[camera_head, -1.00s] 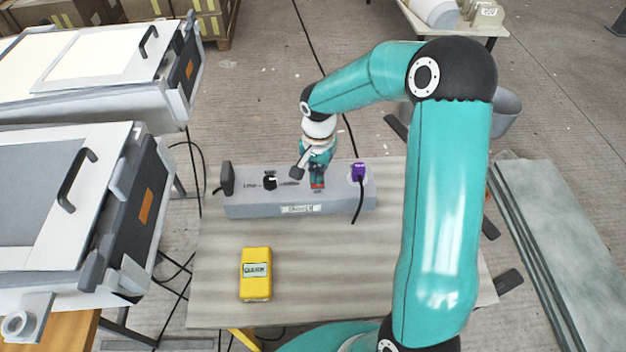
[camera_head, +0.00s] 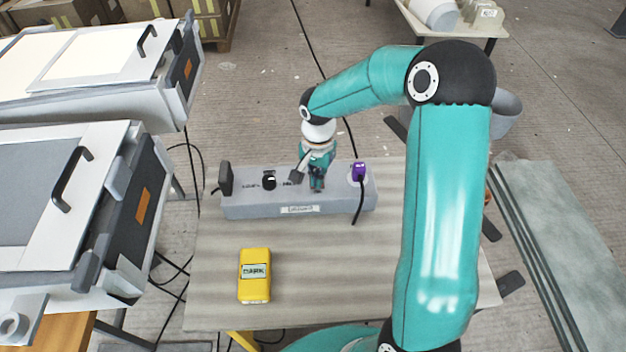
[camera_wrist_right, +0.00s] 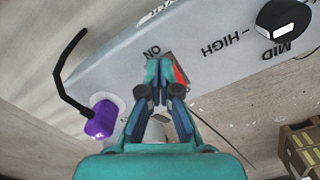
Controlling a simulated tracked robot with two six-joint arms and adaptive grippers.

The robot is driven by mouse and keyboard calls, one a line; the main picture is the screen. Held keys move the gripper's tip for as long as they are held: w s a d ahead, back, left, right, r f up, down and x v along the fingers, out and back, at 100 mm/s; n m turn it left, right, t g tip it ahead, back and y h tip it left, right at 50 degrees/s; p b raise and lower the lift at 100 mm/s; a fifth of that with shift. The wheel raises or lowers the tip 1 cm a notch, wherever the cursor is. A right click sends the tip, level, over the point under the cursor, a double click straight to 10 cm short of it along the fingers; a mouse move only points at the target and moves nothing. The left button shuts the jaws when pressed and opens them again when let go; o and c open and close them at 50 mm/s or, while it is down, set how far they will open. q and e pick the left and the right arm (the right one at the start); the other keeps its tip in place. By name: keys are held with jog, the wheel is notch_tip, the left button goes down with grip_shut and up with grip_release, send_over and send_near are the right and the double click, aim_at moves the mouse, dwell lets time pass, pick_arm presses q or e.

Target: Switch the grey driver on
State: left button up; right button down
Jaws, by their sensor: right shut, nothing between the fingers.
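The grey driver (camera_head: 270,208) is a long grey box on the table, with a black knob (camera_head: 269,182) and a purple plug (camera_head: 358,171) on its top. My right gripper (camera_head: 316,187) points down at the top of the driver, shut and empty. In the right wrist view its closed fingertips (camera_wrist_right: 159,64) are beside the red switch (camera_wrist_right: 180,75) and the "ON" lettering. The fingers partly cover the switch there; I cannot tell whether they touch it or which way it is tipped. In the head view the gripper hides the switch. My left gripper is out of view.
A yellow meter (camera_head: 254,277) lies on the table (camera_head: 330,280) in front of the driver; its small display seems to read "DARK". Large white-topped units (camera_head: 70,200) stand at the left. The table's front middle is clear.

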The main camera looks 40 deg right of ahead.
jog(key=shift+r+p, duration=2.2)
jog(key=shift+r, duration=1.3)
